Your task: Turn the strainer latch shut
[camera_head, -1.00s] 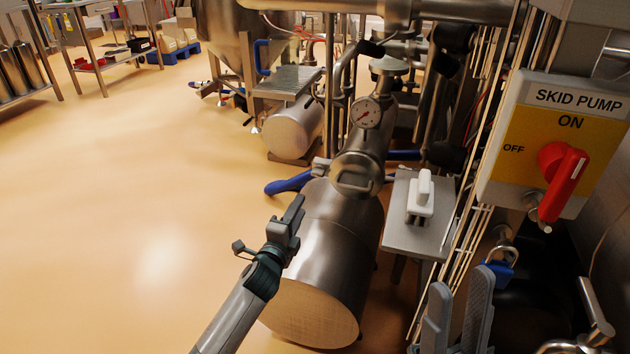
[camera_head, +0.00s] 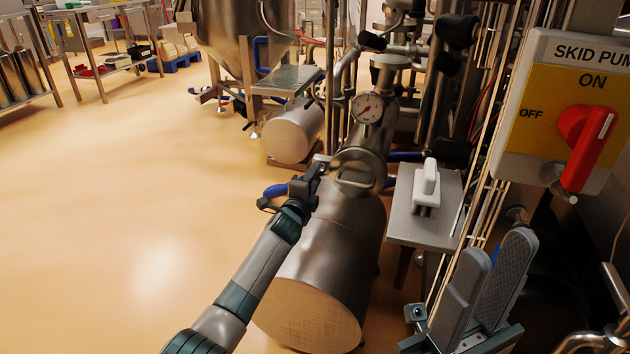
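The strainer (camera_head: 368,142) is a metal body with a pressure gauge (camera_head: 367,108) and a round end cap (camera_head: 356,181) with a small handle, in the middle of the head view. A small metal latch piece (camera_head: 321,159) sticks out at the cap's left side. My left gripper (camera_head: 318,168) is right at this piece, its fingertips overlapping it in the picture. I cannot tell whether they touch it or how far they are open. My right gripper (camera_head: 500,246) is at the lower right, its two grey pads apart with nothing seen between them.
A large metal cylinder (camera_head: 332,240) lies below the strainer. A white handle (camera_head: 426,188) stands on a grey plate (camera_head: 407,221) to the right. The skid pump box (camera_head: 533,100) with its red switch (camera_head: 584,148) is at the right. The floor on the left is clear.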

